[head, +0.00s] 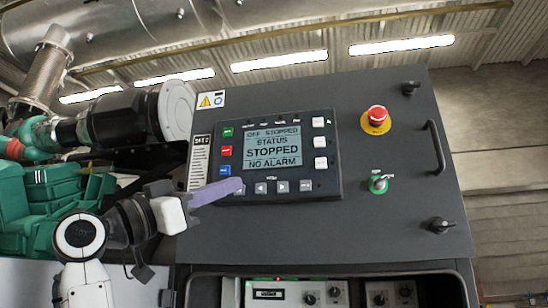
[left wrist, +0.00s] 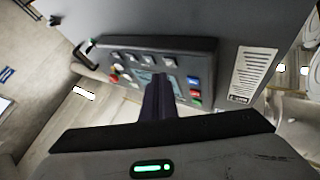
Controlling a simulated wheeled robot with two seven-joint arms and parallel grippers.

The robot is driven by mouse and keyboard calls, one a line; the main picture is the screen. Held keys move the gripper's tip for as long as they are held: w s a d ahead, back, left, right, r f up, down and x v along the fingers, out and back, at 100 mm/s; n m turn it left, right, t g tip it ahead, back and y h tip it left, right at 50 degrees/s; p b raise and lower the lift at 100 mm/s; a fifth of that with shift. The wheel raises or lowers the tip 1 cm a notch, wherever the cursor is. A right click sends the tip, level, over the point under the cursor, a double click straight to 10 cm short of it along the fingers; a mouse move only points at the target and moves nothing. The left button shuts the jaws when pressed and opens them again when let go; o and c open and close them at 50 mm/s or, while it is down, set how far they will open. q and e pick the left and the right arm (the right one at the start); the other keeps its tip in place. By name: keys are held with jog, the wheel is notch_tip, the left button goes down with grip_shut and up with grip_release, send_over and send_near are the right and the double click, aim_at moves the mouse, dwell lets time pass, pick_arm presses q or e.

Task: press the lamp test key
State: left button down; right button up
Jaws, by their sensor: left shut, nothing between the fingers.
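The genset controller (head: 331,187) is a dark box on a grey panel. Its screen (head: 273,147) reads STOPPED and NO ALARM. Green, red and blue keys run down its left side, white keys down its right, and grey keys (head: 283,186) along the bottom. I cannot read which is the lamp test key. My left gripper (head: 238,185) is shut and empty, its purple fingertips over the bottom-left key, which they partly hide. I cannot tell whether they touch. In the left wrist view the shut fingers (left wrist: 157,92) point at the controller (left wrist: 205,52).
On the same panel are a red emergency stop button (head: 376,115), a green-ringed selector switch (head: 379,184), a black handle (head: 437,145) and black latches (head: 440,226). Below is an open bay with grey modules (head: 295,293). Green machinery and pipes (head: 45,195) stand at the left.

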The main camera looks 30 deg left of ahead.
jog(key=shift+w+r, duration=0.1)
jog(key=shift+w, duration=0.2)
pick_arm(q)
jog(key=shift+w, duration=0.15)
jog(key=shift+w+a, duration=0.1)
jog(key=shift+w, duration=0.2)
pick_arm(e)
jog(key=shift+r, duration=0.15)
pick_arm(q)
jog(key=shift+w, duration=0.1)
pick_arm(e)
jog(key=shift+s, duration=0.3)
